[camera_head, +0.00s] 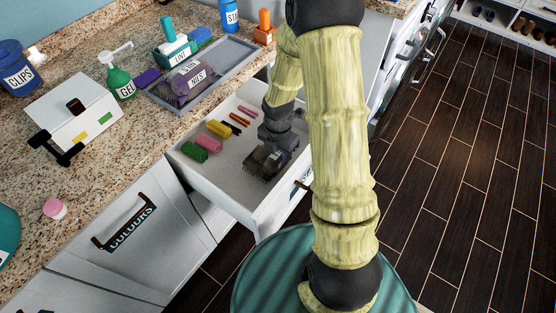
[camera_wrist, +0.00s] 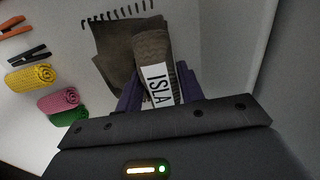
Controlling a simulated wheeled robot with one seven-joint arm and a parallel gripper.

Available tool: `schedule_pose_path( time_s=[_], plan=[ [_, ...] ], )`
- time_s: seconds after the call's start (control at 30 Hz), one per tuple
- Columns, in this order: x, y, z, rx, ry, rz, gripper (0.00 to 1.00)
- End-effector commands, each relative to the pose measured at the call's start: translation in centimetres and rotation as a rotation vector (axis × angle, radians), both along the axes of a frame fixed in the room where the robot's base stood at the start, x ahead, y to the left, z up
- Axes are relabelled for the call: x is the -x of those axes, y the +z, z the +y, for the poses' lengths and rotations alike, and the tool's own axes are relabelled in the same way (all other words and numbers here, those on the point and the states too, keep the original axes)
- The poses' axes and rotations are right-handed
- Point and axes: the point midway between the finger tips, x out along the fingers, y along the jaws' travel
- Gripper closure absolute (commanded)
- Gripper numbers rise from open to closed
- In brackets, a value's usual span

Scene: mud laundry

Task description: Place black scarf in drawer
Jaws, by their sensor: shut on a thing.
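The open drawer (camera_head: 222,181) is white and extends from under the counter. The black scarf (camera_head: 264,162) looks dark grey-brown, folded, with a fringed end; it is inside the drawer's outline toward the front right. In the wrist view the scarf (camera_wrist: 120,57) carries a white label reading "ISLA". My gripper (camera_head: 273,148) reaches down into the drawer, its purple fingers (camera_wrist: 158,92) shut on the scarf from both sides. I cannot tell whether the scarf touches the drawer floor. My arm hides the drawer's right part.
Rolled yellow (camera_head: 218,128), pink (camera_head: 208,143) and green (camera_head: 194,152) cloths lie at the drawer's left, with several small pegs or clips (camera_head: 238,118) behind them. The counter (camera_head: 150,107) holds a grey tray (camera_head: 240,60), bottles and boxes.

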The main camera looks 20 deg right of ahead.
Motion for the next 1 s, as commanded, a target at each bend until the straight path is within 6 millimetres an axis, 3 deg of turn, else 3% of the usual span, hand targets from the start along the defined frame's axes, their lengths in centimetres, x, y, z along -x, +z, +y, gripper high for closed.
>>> schedule_pose_path(
  time_s=[0.3,0.7,0.73,0.8,0.83,1.0],
  plan=[
    [0.0,-3.6,0.0,0.001,-0.001,0.002,0.88],
    [0.0,-4.0,0.0,0.001,0.000,0.001,0.88],
    [0.0,-4.0,0.0,0.001,0.000,0.001,0.58],
    [0.0,-4.0,0.0,0.001,0.000,0.000,0.44],
    [0.0,-4.0,0.0,0.001,0.000,0.001,0.40],
    [0.0,-3.9,0.0,0.001,0.000,0.000,0.40]
  ],
)
